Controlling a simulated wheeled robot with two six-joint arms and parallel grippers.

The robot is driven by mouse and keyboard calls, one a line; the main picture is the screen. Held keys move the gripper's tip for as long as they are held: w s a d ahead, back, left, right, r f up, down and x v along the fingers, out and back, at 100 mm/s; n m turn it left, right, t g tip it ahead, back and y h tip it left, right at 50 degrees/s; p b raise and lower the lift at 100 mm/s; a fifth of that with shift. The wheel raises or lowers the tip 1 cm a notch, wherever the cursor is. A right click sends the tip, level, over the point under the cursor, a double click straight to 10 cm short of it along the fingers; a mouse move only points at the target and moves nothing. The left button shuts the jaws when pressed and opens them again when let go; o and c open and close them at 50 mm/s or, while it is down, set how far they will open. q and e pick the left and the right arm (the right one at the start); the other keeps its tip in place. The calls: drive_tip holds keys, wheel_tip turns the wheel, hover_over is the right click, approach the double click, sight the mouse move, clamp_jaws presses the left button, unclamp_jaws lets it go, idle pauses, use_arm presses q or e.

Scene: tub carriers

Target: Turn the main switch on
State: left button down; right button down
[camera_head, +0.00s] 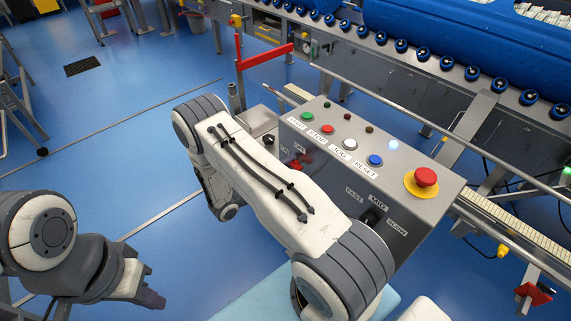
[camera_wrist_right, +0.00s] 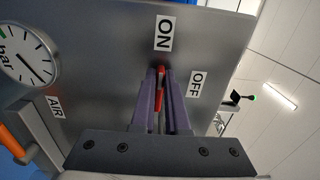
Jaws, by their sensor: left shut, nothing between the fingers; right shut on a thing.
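In the right wrist view, the red handle of the main switch (camera_wrist_right: 161,76) sits between the two purple fingers of my right gripper (camera_wrist_right: 160,78), which is shut on it. The handle stands on a grey panel face, in line with the ON label (camera_wrist_right: 163,32) just above it in the picture. The OFF label (camera_wrist_right: 197,85) is to its right. The fingers hide the switch's base. In the head view my right arm crosses in front of the control box (camera_head: 420,212), and its fingers cannot be made out. My left gripper (camera_head: 150,299) is shut and empty at the lower left.
The box top carries several coloured buttons and a red emergency stop (camera_head: 426,177). A FAST-SLOW selector (camera_head: 372,215) is on its front. A pressure gauge (camera_wrist_right: 25,55) and an AIR label (camera_wrist_right: 56,106) are near the switch. A roller conveyor (camera_head: 420,55) runs behind.

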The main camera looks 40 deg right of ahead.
drive_tip(key=c, duration=0.9)
unclamp_jaws()
drive_tip(key=shift+s+f, duration=0.2)
drive_tip(key=shift+s, duration=0.1)
drive_tip(key=shift+w+r, duration=0.1)
drive_tip(key=a, duration=0.3)
drive_tip(key=a+b, duration=0.1)
drive_tip(key=a, duration=0.6)
drive_tip(key=shift+s+a, duration=0.2)
drive_tip(key=shift+s, duration=0.2)
